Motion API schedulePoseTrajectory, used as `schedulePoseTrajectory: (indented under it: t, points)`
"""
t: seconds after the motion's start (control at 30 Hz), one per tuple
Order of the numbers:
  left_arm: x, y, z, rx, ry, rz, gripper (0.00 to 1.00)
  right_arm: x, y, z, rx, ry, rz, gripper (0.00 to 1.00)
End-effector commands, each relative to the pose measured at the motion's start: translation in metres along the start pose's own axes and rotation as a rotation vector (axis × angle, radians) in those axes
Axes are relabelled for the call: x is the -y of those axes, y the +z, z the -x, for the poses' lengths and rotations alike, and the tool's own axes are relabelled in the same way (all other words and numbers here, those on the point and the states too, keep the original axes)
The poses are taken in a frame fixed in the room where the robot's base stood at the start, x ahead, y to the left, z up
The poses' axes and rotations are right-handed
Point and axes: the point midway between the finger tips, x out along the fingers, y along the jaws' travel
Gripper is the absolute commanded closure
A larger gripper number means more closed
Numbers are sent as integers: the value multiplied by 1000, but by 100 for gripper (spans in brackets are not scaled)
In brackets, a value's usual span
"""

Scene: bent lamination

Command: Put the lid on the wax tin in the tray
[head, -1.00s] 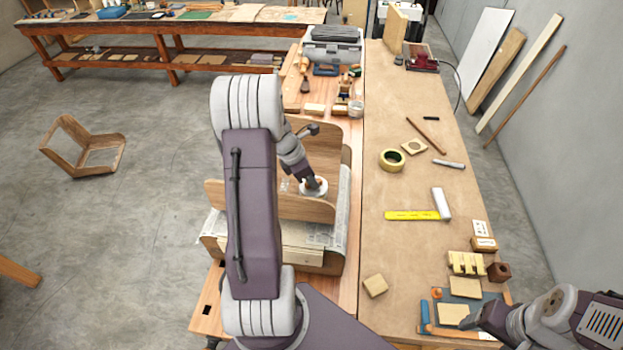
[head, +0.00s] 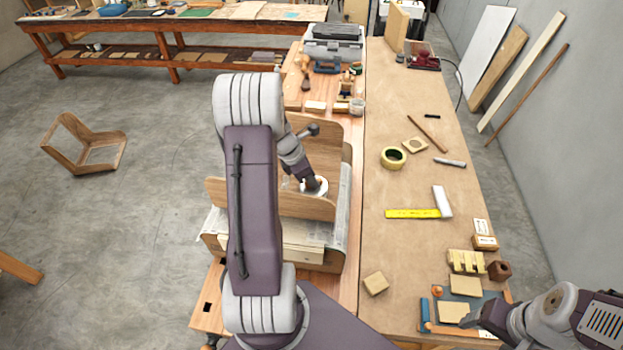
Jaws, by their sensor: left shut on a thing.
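My left arm hides the left part of the tray.

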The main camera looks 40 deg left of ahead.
Motion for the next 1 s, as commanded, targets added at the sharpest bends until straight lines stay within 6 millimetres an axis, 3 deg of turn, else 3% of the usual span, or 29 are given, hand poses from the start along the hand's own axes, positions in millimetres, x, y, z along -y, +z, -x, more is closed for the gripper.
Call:
schedulePoseTrajectory:
  t: [1.0]
  points:
    - [0, -4, -11, 0, -1, 1, 100, 0, 1, -7, 0, 0, 0, 29]
